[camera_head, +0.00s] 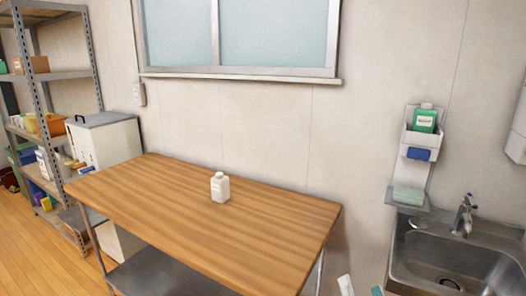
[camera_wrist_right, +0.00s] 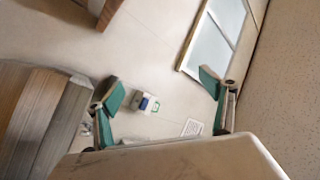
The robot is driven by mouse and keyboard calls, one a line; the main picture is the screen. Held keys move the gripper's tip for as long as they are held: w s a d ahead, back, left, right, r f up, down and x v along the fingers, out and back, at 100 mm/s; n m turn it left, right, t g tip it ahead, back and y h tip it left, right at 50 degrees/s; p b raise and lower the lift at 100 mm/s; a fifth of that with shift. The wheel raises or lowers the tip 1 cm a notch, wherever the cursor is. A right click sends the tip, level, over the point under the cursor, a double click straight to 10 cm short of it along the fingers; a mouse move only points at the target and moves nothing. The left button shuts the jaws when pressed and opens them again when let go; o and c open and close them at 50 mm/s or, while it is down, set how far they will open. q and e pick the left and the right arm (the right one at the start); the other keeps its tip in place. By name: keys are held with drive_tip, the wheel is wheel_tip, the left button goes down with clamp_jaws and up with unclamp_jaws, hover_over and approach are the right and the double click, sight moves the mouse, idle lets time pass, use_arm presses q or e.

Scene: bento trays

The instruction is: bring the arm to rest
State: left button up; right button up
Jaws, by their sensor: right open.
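My right gripper (camera_head: 361,288) shows only as fingertips at the bottom edge of the head view, just right of the table's right end and in front of the sink. In the right wrist view my right gripper (camera_wrist_right: 160,92) is open, its two teal-padded fingers wide apart with nothing between them. My left gripper is in no view. A small white bottle (camera_head: 220,188) stands upright on the wooden table (camera_head: 160,205), apart from the gripper.
A steel sink (camera_head: 405,262) with a tap (camera_head: 464,215) is at the right. A wall holder (camera_head: 407,140) carries a green bottle (camera_head: 425,119) and a blue item (camera_head: 418,154). Metal shelves (camera_head: 45,75) and a white cabinet (camera_head: 115,142) stand left. Most of the tabletop is clear.

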drive_tip(key=s+a+f+n+g+y, duration=0.2)
drive_tip(key=s+f+n+g, duration=0.15)
drive_tip(key=f, duration=0.45)
drive_tip(key=s+a+f+n+g+y, duration=0.1)
drive_tip(key=s+a+f+n+g, duration=0.25)
drive_tip(key=f, duration=0.55)
drive_tip(key=s+d+f+n+g+h, duration=0.1)
drive_tip(key=s+f+n+g, duration=0.3)
drive_tip(key=s+f, duration=0.6)
wheel_tip(320, 180, down, 4)
drive_tip(key=shift+d+r, duration=0.1)
drive_tip(key=shift+d, duration=0.45)
drive_tip(key=shift+n, duration=0.3)
